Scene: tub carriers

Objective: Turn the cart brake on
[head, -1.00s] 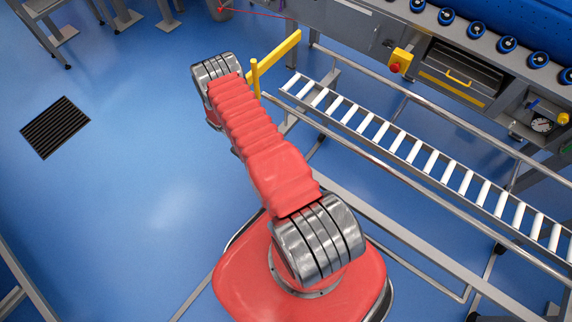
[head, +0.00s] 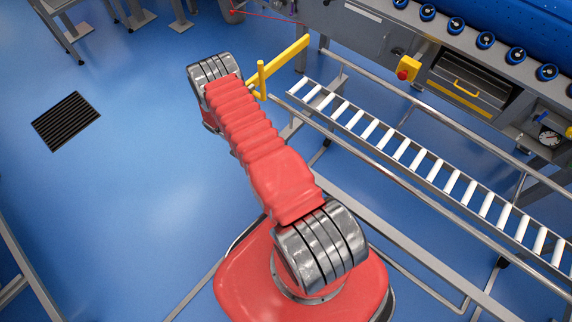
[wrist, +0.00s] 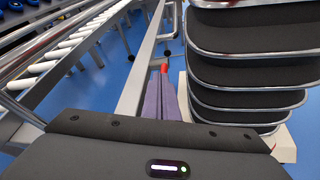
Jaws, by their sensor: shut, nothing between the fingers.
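My gripper (wrist: 161,94) shows in the wrist view as a pair of purplish-grey fingers, shut and empty, beyond the dark wrist housing. A small red piece (wrist: 164,68) shows right at the fingertips; I cannot tell whether it is the cart brake or whether the fingers touch it. A stack of dark tub-like shapes with chrome rims (wrist: 250,97) stands close on the right, with a pale base (wrist: 285,145) below it, perhaps the cart. In the head view my gripper is hidden beyond my red arm, and no cart or brake can be made out.
A roller conveyor (head: 399,148) with metal rails runs along the right in the head view and at the left in the wrist view. A yellow bar (head: 285,62) stands out by the arm's far end. A floor grate (head: 66,121) lies left on open blue floor.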

